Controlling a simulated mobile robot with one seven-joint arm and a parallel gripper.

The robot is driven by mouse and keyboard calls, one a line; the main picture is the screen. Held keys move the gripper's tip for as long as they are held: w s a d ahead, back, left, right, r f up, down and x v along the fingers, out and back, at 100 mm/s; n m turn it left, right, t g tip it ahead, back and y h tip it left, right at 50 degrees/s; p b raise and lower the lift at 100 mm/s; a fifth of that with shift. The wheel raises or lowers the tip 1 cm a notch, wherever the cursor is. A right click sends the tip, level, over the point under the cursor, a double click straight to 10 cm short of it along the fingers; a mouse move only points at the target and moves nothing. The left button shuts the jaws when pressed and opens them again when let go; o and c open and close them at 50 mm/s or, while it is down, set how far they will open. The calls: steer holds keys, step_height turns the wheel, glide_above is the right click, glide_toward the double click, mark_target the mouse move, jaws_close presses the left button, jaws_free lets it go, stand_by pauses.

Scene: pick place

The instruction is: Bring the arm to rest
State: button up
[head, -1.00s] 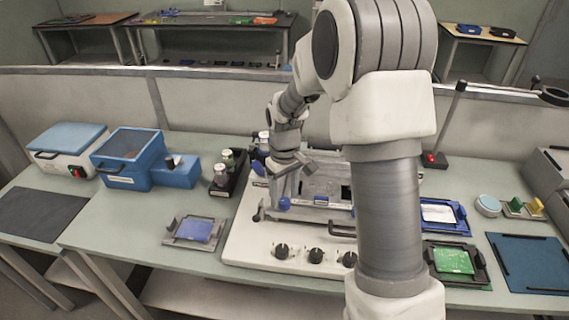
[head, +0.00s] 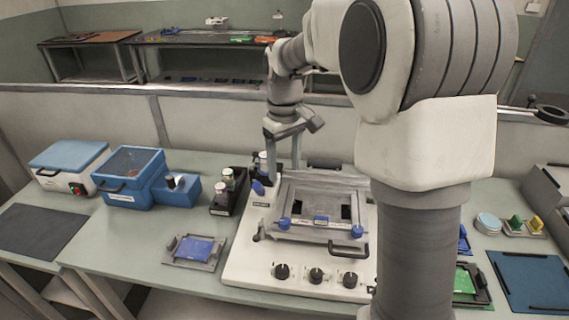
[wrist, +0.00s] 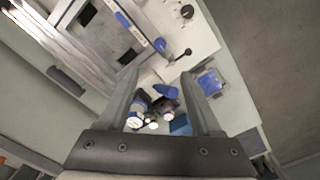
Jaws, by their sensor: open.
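My gripper (head: 285,165) is raised above the back left of the white machine (head: 240,262) in the head view, pointing down. In the wrist view my gripper (wrist: 168,92) has its two fingers well apart with nothing held between them. The machine has a grey framed lid (head: 325,184) with blue knobs and a front handle. Small bottles (wrist: 140,114) and a blue knob lie below the fingers in the wrist view, clear of them as far as I can tell.
A tray with a blue plate (head: 195,250) lies left of the machine. A blue mat (head: 530,280) lies at the right. My arm hides part of the bench.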

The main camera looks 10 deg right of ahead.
steer(key=s+r+m+t, duration=0.2)
steer(key=s+r, duration=0.1)
steer(key=s, duration=0.9)
steer(key=s+r+m+t, duration=0.2)
steer(key=s+r+t, duration=0.1)
steer(key=s, duration=0.9)
steer(key=shift+m+t, duration=0.3)
steer(key=shift+d, duration=0.15)
